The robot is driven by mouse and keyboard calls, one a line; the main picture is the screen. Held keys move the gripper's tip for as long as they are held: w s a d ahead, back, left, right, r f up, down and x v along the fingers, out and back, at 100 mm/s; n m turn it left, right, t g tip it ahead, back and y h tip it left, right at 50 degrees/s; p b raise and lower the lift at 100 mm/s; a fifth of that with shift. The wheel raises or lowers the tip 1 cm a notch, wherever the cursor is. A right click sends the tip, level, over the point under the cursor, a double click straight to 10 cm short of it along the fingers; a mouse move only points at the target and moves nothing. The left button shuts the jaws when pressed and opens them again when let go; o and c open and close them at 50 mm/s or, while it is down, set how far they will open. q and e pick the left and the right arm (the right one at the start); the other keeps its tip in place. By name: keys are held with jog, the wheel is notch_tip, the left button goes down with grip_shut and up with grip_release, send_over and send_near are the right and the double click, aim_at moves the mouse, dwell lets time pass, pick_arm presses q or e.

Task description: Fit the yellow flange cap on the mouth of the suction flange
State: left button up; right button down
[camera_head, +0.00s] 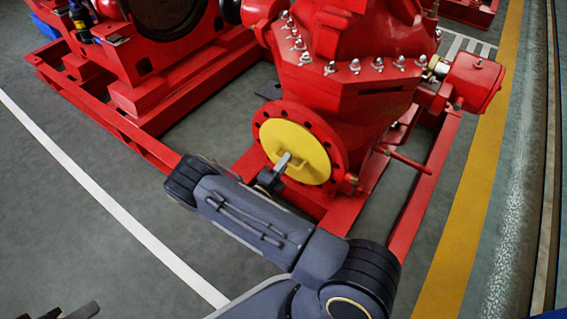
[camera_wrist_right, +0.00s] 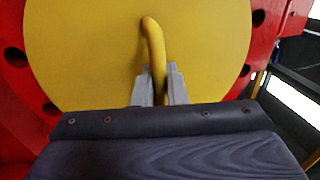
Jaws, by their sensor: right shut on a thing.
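The yellow flange cap (camera_head: 310,140) is a round disc in front of the mouth of the red suction flange (camera_head: 262,117). The flange's rim and bolt holes show around it; I cannot tell if it is fully seated. In the right wrist view the cap (camera_wrist_right: 90,50) fills the middle, with a yellow handle (camera_wrist_right: 153,40) on its face and the red flange (camera_wrist_right: 20,85) behind. My right gripper (camera_head: 286,160) is shut on that handle, one grey finger on each side (camera_wrist_right: 155,85). Part of my left gripper (camera_head: 60,311) shows at the bottom left edge, cut off.
The red pump casing (camera_head: 350,100) with a row of bolts rises above the flange. The red base frame (camera_head: 420,200) runs below and beside it. A red box (camera_head: 473,82) juts out at the right. Grey floor (camera_head: 100,180) with a white line lies clear at the left.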

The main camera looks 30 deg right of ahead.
jog(key=shift+d+r, duration=0.1)
jog(key=c, duration=0.9)
grip_release()
jog(key=b+v, duration=0.1)
jog(key=v, duration=0.6)
jog(key=shift+a, duration=0.3)
jog(key=shift+s, duration=0.15)
dwell(0.4)
jog(key=shift+r+b+v, duration=0.1)
jog(key=shift+r+v, duration=0.1)
jog(key=shift+v, duration=0.75)
jog(key=shift+r+b+v, duration=0.1)
jog(key=shift+r+v, duration=0.1)
jog(key=shift+v, duration=0.75)
jog(key=shift+r+b+v, duration=0.1)
jog(key=shift+r+v, duration=0.1)
jog(key=shift+v, duration=0.8)
jog(key=shift+s+f, duration=0.1)
